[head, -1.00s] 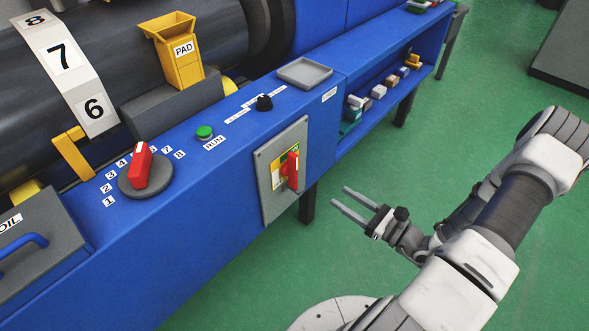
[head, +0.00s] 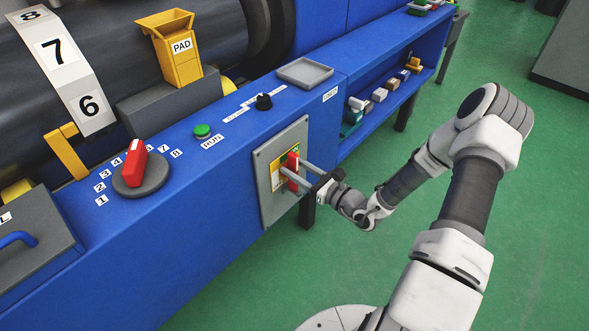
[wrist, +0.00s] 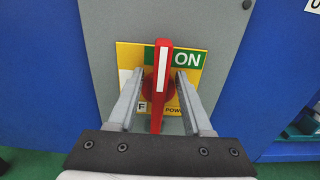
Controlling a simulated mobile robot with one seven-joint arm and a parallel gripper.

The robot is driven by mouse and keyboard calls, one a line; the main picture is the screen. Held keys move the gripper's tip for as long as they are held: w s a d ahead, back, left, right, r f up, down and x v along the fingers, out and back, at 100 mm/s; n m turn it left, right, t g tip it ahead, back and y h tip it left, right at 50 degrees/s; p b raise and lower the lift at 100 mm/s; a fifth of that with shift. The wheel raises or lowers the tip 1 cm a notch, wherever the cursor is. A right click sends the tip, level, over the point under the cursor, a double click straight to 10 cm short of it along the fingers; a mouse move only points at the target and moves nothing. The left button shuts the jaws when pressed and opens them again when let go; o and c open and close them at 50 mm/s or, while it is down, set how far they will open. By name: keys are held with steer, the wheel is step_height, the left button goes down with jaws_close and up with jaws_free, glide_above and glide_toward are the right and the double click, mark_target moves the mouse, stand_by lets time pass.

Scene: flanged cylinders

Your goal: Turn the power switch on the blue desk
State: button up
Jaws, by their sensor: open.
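The power switch (wrist: 161,82) is a red rotary handle with a white stripe, upright on a yellow and green label plate (wrist: 193,62) marked "ON" and "POWER". The plate is on a grey panel (head: 270,185) on the front of the blue desk (head: 215,190). The switch (head: 293,166) is partly hidden by a finger in the head view. My gripper (wrist: 162,84) is open, with one finger on each side of the red handle. Gaps show between the handle and both fingers in the wrist view. In the head view my gripper (head: 293,171) reaches the panel from the right.
On the desk top are a red selector knob (head: 135,165), a green RUN button (head: 202,130), a black knob (head: 264,102) and a grey tray (head: 305,73). A shelf (head: 412,88) with small blocks lies to the right.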

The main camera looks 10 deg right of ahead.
steer(key=shift+w+a, duration=0.15)
steer(key=shift+w, duration=0.1)
jaws_close()
steer(key=shift+s+f, duration=0.15)
steer(key=shift+f, duration=0.1)
stand_by(1.1)
